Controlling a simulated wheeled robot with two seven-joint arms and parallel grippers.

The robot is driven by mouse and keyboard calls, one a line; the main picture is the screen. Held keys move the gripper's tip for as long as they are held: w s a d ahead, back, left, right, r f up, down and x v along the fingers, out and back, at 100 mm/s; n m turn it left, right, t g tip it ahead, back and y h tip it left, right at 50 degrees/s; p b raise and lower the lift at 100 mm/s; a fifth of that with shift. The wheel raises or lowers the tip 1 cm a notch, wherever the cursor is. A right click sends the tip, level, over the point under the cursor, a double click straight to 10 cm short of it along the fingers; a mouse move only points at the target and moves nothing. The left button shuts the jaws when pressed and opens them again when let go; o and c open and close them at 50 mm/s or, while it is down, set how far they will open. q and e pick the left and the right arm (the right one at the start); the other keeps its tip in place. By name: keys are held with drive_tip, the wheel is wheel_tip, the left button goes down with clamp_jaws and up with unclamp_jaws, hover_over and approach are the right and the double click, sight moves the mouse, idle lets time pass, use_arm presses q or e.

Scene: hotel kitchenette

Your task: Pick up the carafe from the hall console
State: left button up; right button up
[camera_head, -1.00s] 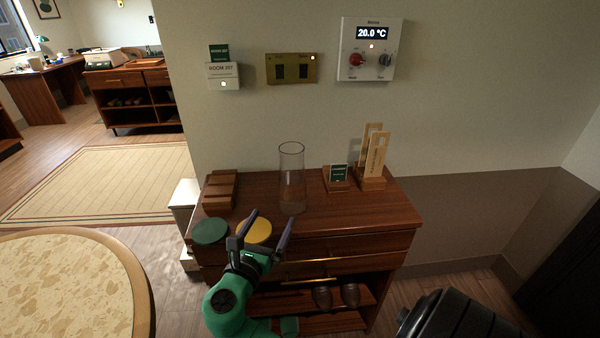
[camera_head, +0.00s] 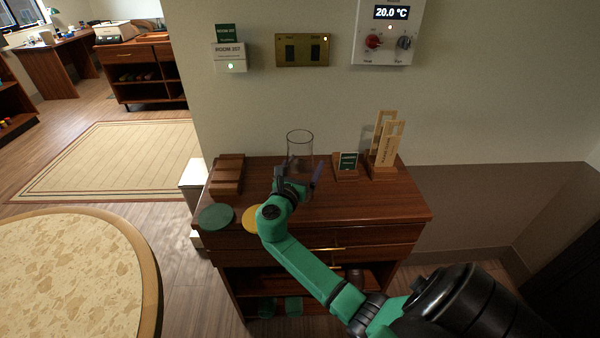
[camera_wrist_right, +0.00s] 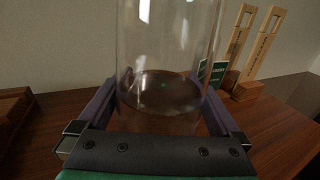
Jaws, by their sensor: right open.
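The clear glass carafe (camera_head: 299,145) stands upright on the wooden hall console (camera_head: 370,205), near its back middle. Its lower part is hidden behind my right gripper (camera_head: 297,176) in the head view. In the right wrist view the carafe (camera_wrist_right: 170,50) fills the middle and seems to hold some clear liquid low down. The right gripper (camera_wrist_right: 168,112) is open, with one finger on each side of the carafe's lower part. I cannot tell whether either finger touches the glass. My left gripper is not in view.
A green coaster (camera_head: 216,216) and a partly hidden yellow one (camera_head: 250,218) lie on the console's front left. A wooden rack (camera_head: 228,174) stands at left. A small green sign (camera_head: 347,163) and wooden tags in a holder (camera_head: 386,145) stand to the right of the carafe.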

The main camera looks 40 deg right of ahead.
drive_tip(key=shift+d+f, duration=0.1)
drive_tip(key=c, duration=1.5)
drive_tip(key=shift+w, duration=0.1)
clamp_jaws()
drive_tip(key=shift+r, duration=0.2)
